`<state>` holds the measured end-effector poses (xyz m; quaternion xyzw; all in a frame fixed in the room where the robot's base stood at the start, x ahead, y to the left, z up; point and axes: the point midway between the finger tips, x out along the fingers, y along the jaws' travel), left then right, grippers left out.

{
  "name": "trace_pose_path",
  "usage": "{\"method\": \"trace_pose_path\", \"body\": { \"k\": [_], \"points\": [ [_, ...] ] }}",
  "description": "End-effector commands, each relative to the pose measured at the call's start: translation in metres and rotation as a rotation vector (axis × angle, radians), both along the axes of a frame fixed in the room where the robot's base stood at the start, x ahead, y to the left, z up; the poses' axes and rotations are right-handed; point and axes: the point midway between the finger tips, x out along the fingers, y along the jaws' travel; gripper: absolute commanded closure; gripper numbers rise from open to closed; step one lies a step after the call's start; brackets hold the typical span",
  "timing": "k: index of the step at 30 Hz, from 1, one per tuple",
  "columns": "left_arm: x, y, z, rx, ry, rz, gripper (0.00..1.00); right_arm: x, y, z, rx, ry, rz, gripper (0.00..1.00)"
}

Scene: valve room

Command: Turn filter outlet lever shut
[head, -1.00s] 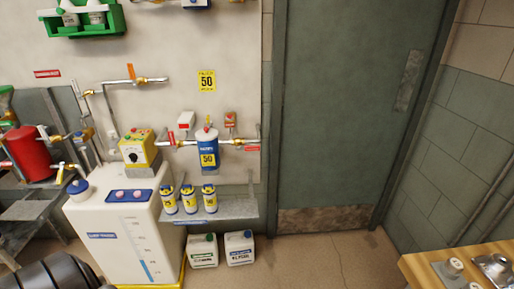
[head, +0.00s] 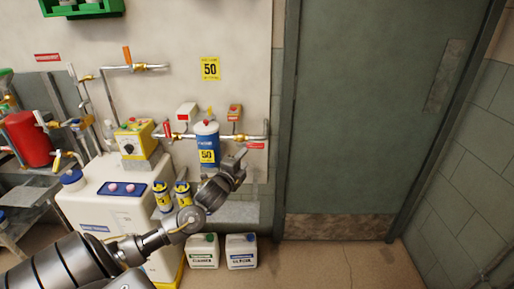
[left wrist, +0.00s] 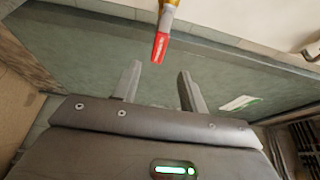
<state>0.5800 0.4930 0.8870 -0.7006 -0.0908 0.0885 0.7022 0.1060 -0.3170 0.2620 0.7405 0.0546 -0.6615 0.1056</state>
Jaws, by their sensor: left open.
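The blue and white filter housing (head: 207,146) with a yellow "50" label hangs on the wall pipe. To its right is a brass outlet valve with a red lever (head: 256,145) lying roughly along the pipe. In the left wrist view the red lever (left wrist: 160,47) shows just beyond my fingertips, near the line between them, with brass above it. My left gripper (head: 240,156) is open and empty, below and slightly left of the lever; in the left wrist view its two fingers (left wrist: 158,80) stand apart with nothing between them. My right gripper is not in view.
A red lever (head: 168,128) stands upright on the inlet side. A shelf (head: 238,211) with yellow-labelled canisters (head: 182,193) is below, partly hidden by my arm. A white tank (head: 105,205) stands left; two white jugs (head: 241,251) stand on the floor. A closed grey-green door (head: 360,110) is right.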

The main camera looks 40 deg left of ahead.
Motion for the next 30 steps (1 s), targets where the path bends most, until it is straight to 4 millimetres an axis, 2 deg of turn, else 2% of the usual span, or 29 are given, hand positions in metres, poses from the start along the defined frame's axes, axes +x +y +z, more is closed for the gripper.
{"method": "trace_pose_path", "body": {
  "k": [5, 12, 18, 24, 30],
  "points": [
    [0.021, 0.005, 0.002, -0.001, -0.001, 0.001, 0.57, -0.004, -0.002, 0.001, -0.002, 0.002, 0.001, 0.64],
    [0.064, 0.018, 0.001, -0.003, -0.001, 0.004, 0.57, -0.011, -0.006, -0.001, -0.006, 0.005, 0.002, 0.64],
    [0.09, 0.026, 0.0, -0.003, 0.0, 0.005, 0.57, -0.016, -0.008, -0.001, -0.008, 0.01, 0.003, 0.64],
    [0.101, 0.029, -0.001, -0.003, 0.001, 0.004, 0.57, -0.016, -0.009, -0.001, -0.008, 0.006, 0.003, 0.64],
    [0.102, 0.029, -0.001, -0.003, 0.001, 0.003, 0.57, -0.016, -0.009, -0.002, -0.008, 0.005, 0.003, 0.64]
  ]
}}
